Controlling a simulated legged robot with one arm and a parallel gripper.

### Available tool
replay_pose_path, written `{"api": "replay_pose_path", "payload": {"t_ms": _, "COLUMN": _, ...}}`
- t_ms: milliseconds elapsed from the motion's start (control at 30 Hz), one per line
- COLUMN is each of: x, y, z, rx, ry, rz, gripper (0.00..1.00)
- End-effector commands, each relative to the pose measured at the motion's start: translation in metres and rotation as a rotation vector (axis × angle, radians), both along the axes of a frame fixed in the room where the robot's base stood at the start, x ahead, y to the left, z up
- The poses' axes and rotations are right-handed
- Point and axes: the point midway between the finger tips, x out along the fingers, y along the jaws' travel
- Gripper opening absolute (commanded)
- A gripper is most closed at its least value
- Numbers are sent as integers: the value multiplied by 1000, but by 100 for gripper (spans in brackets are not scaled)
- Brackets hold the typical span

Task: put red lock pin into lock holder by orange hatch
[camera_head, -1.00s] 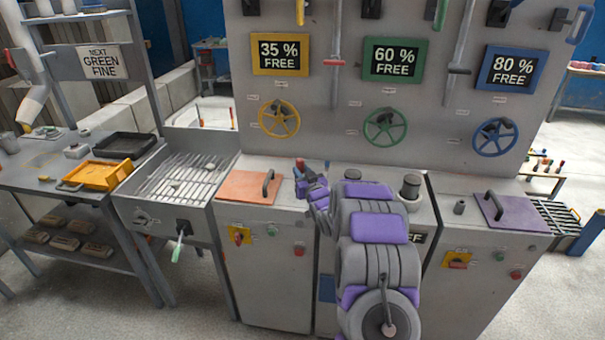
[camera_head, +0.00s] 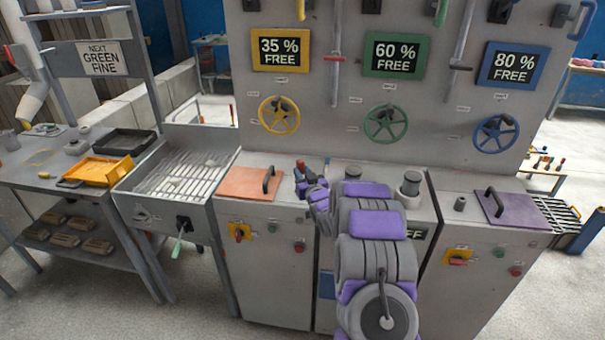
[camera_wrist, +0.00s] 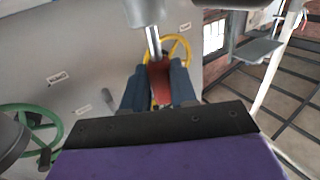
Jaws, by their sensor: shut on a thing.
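My gripper (camera_head: 312,188) is just right of the orange hatch (camera_head: 246,184), over the grey cabinet top. It is shut on the red lock pin (camera_head: 300,165). In the wrist view the pin's red handle (camera_wrist: 160,82) sits between the two blue-grey fingers. Its bright metal shaft (camera_wrist: 153,40) runs to a grey round part (camera_wrist: 147,10) at the top edge, which may be the lock holder. I cannot tell how far the shaft goes into it. In the head view my gripper hides the spot beneath the pin.
A black handle (camera_head: 268,178) rises from the orange hatch close to my gripper. A grey canister (camera_head: 410,184) stands right of my arm. A purple hatch (camera_head: 514,208) with a small grey cylinder (camera_head: 460,203) lies farther right. The upright panel with a yellow wheel (camera_head: 279,115) stands behind.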

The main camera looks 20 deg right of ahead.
Motion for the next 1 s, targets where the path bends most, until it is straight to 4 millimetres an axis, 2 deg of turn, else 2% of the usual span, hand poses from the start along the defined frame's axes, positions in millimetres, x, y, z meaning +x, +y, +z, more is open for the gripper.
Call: {"api": "replay_pose_path", "payload": {"t_ms": 1000, "x": 0, "y": 0, "z": -23, "rx": 0, "ry": 0, "rz": 0, "gripper": 0}}
